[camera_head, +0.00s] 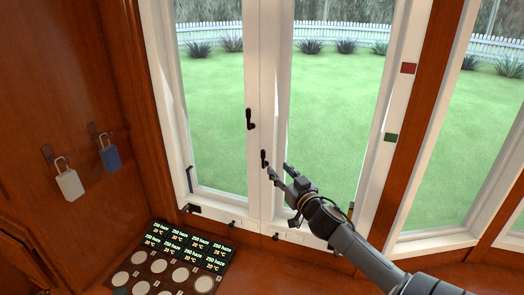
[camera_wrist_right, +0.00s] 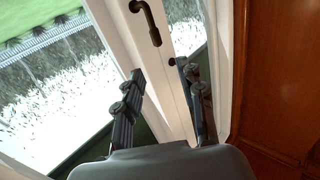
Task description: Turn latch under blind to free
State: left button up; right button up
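Two dark latches sit on the white post between the window panes: an upper latch (camera_head: 250,119) and a lower latch (camera_head: 263,158). I see no blind. My right gripper (camera_head: 277,169) is open, with its fingertips just below and right of the lower latch. In the right wrist view my right gripper (camera_wrist_right: 160,72) has its fingers spread, with nothing visibly held. There a curved dark latch handle (camera_wrist_right: 152,28) lies beyond the fingertips. A small dark knob (camera_wrist_right: 172,62) is close to the right finger; I cannot tell if they touch. My left gripper is out of view.
Red (camera_head: 408,68) and green (camera_head: 391,137) markers are on the right window frame. A white padlock (camera_head: 69,183) and a blue padlock (camera_head: 110,157) hang on the left wall. A dark panel with round discs (camera_head: 160,265) is below. Dark fittings (camera_head: 190,208) line the lower frame.

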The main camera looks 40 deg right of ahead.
aim_at(264, 153)
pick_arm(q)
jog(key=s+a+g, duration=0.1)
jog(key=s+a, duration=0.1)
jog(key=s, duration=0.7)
pick_arm(e)
jog(key=p+x, duration=0.1)
jog(key=x, duration=0.9)
jog(key=shift+s+d+p, duration=0.1)
jog(key=shift+d+p, duration=0.1)
jog(key=shift+p, duration=0.15)
jog(key=shift+w+d, duration=0.1)
jog(key=shift+w, duration=0.25)
jog(key=shift+w+d+f, duration=0.1)
jog(key=shift+w, duration=0.2)
jog(key=shift+w+d+f, duration=0.1)
jog(key=shift+w, duration=0.15)
jog(key=shift+s, duration=0.1)
grip_shut()
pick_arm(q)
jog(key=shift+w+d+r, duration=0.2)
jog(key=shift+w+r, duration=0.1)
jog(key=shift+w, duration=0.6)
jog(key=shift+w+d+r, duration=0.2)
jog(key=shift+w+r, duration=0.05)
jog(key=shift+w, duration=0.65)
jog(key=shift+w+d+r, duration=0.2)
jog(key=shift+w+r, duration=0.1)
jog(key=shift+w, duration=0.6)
